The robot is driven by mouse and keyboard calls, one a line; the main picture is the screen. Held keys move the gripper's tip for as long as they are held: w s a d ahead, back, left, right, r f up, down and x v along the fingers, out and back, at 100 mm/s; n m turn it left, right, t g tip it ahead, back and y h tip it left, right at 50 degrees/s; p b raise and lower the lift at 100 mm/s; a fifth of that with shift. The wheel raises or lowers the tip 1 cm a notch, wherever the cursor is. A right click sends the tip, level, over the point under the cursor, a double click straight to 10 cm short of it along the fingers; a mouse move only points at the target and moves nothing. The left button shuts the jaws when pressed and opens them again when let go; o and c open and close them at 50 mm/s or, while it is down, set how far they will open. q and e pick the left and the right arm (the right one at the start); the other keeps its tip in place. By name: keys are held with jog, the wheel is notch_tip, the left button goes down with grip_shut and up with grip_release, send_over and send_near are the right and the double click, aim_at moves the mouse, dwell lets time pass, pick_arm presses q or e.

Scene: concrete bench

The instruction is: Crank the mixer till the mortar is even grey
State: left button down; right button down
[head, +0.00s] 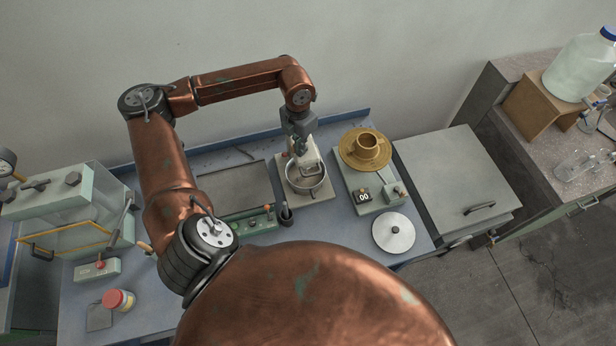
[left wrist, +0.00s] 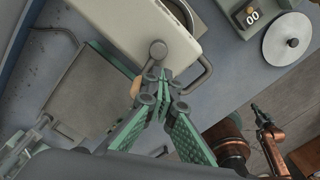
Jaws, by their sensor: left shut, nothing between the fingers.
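The mixer (head: 307,158) has a cream head over a steel bowl (head: 318,189) on a light base. The head hides part of the bowl, and I cannot tell how even the mortar's colour is. My left gripper (head: 301,130) comes down from above at the mixer's top. In the left wrist view, its green-padded fingers (left wrist: 158,82) are shut with nothing between them. Their tips are close to the round grey crank hub (left wrist: 158,50) on the mixer head (left wrist: 145,22). A tan knob (left wrist: 136,88) shows partly behind the left finger. My right gripper is not in view.
A scale (head: 368,194) reading 00 carries a brass dish (head: 378,159) right of the mixer. A round pale disc (head: 393,232) lies in front of it. A red-lidded jar (head: 119,300) stands at the front left.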

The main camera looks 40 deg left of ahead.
pick_arm(q)
jog(key=w+a, duration=0.4)
jog(key=w, duration=0.1)
jog(key=shift+w+f, duration=0.1)
jog(key=shift+w+d, duration=0.1)
jog(key=shift+d, duration=0.05)
jog(key=shift+s, duration=0.2)
jog(key=shift+s+a, duration=0.15)
jog(key=shift+a, duration=0.1)
jog(key=c, duration=2.6)
grip_release()
jog(key=shift+a, duration=0.1)
jog(key=shift+c, duration=0.2)
jog(key=o, duration=0.3)
jog(key=shift+w+d, duration=0.2)
jog(key=shift+o, duration=0.7)
jog(key=shift+s, duration=0.1)
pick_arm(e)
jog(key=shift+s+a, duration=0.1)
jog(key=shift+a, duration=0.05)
